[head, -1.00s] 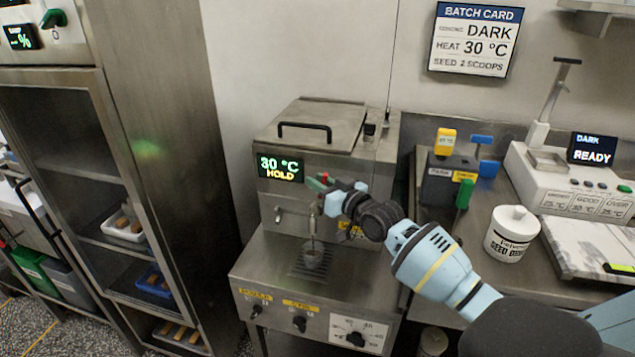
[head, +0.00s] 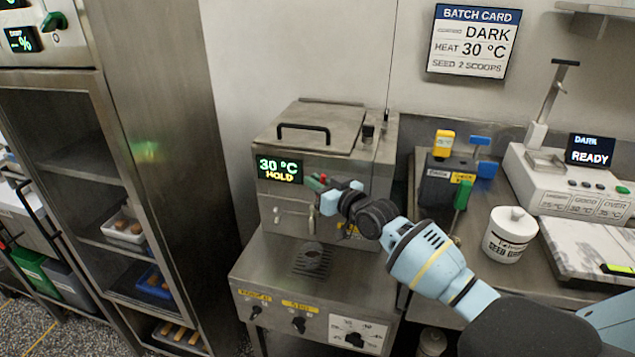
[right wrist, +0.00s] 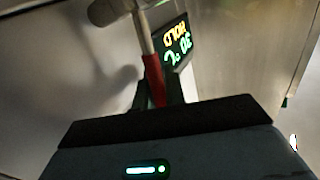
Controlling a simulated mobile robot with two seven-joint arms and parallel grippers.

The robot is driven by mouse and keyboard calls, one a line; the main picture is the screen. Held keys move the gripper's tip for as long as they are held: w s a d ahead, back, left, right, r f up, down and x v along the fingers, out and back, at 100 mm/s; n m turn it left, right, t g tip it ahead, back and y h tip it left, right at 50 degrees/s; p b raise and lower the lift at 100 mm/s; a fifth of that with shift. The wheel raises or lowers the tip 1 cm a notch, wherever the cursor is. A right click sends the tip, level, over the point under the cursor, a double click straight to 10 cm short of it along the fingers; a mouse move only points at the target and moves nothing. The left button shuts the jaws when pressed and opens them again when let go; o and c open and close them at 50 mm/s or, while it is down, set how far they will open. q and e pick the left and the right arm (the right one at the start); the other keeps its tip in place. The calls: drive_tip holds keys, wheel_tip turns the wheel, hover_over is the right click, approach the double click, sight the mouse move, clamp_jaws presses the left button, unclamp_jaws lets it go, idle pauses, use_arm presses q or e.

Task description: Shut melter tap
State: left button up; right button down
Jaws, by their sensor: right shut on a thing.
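The melter (head: 345,195) is a steel box with a lid and a display reading 30 °C HOLD. Its tap spout (head: 311,220) points down at the front. My right gripper (head: 319,182) is at the tap and shut on its red handle; the fingers hide much of it in the head view. In the right wrist view the red tap handle (right wrist: 153,78) stands between the fingers, with a metal stem beyond. Below the spout a dark round patch (head: 312,258) shows on the drip grate; no stream is seen falling to it. My left gripper is out of view.
A steel cabinet (head: 170,150) with trays stands on the left. Knobs line the melter's lower front panel (head: 300,318). On the right bench are a white tub (head: 510,235), a yellow-and-blue-topped grey unit (head: 447,180) and a tester with a READY display (head: 591,150).

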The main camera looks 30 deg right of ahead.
drive_tip(key=shift+w+a+r+n+g+p, duration=0.3)
drive_tip(key=shift+w+a+n+g+p, duration=0.2)
drive_tip(key=shift+g+p, duration=0.45)
drive_tip(key=shift+w+f, duration=0.1)
drive_tip(key=shift+f, duration=0.3)
drive_tip(key=c, duration=1.7)
unclamp_jaws()
drive_tip(key=shift+c, duration=0.2)
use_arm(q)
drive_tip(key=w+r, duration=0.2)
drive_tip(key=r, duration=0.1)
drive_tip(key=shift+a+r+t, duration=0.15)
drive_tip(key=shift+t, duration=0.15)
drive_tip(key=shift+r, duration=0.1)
